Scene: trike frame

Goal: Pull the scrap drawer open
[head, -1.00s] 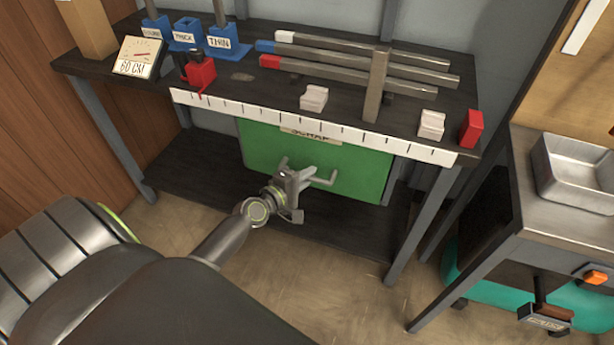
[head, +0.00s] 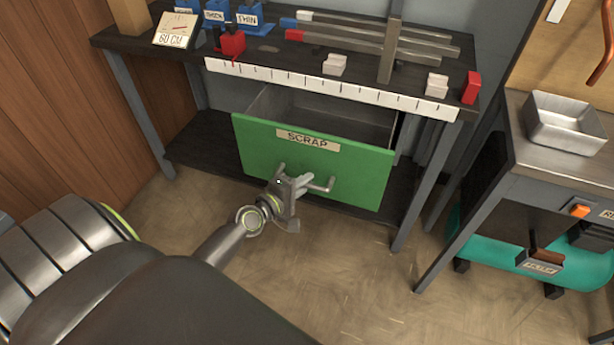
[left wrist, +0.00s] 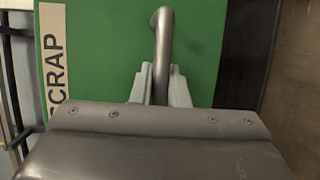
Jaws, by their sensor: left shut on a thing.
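The scrap drawer (head: 240,146) has a green front with a "SCRAP" label (head: 308,140) and a grey bar handle (head: 322,187). It stands partly open below the bench top, and its grey inside shows behind the front. My left gripper (head: 291,184) is shut on the handle near its left part. In the left wrist view the handle (left wrist: 163,45) runs down between the fingers (left wrist: 159,85), against the green drawer front (left wrist: 105,55). My right gripper is not in view.
The workbench (head: 265,58) holds a ruler strip (head: 330,92), metal bars, blue holders and red blocks. A side table with a metal tray (head: 566,122) stands at right, with a teal tank (head: 575,283) below. The floor (head: 340,270) before the drawer is clear.

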